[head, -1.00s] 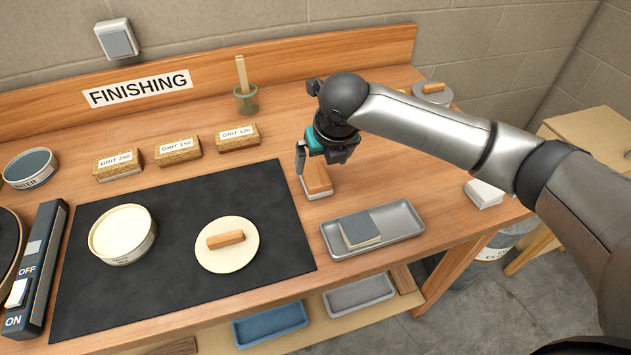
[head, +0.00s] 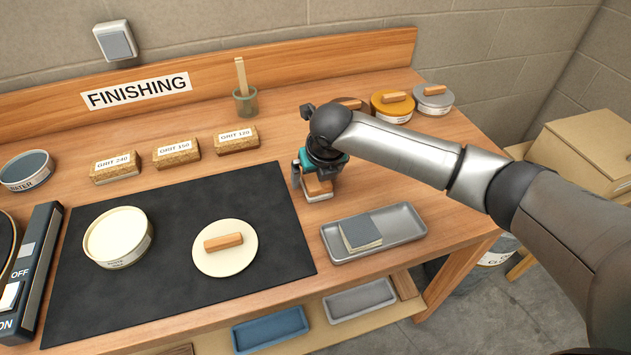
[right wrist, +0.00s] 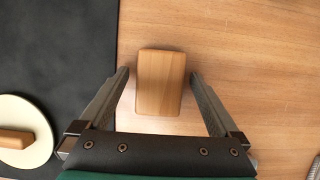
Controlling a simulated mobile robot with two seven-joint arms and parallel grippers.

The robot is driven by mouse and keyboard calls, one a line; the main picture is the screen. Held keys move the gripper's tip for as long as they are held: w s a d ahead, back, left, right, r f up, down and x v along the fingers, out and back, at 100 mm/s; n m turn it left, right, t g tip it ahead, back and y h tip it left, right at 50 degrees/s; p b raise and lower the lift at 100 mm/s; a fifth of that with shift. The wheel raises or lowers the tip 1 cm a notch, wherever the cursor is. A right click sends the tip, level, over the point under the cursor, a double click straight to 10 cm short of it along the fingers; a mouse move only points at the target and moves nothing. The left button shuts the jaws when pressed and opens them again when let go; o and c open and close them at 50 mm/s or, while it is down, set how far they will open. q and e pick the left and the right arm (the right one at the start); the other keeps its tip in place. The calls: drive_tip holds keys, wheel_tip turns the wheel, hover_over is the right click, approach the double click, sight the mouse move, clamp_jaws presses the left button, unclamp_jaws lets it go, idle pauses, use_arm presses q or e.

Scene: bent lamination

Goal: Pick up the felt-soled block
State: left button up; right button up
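The felt-soled block (head: 318,189) is a wooden block with a pale layer at its base, standing on the bench just right of the dark mat. My right gripper (head: 315,180) is over it, pointing down, and partly hides it. In the right wrist view the block (right wrist: 160,85) shows from above between the two spread fingers of my right gripper (right wrist: 159,75). A gap shows on each side, so the gripper is open and holds nothing. My left gripper is not in view.
A grey tray (head: 405,234) with a grey-topped pad (head: 360,232) lies in front of the block. The dark mat (head: 185,275) carries a round tub (head: 118,238) and a handled disc (head: 224,262). Grit blocks (head: 236,140) and a brush pot (head: 245,103) stand behind.

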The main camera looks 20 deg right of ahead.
drive_tip(key=c, duration=1.3)
drive_tip(key=shift+o, duration=0.2)
drive_tip(key=shift+r, duration=0.15)
wheel_tip(320, 180, up, 20)
drive_tip(key=p, duration=0.3)
drive_tip(key=o, duration=0.8)
drive_tip(key=c, duration=0.6)
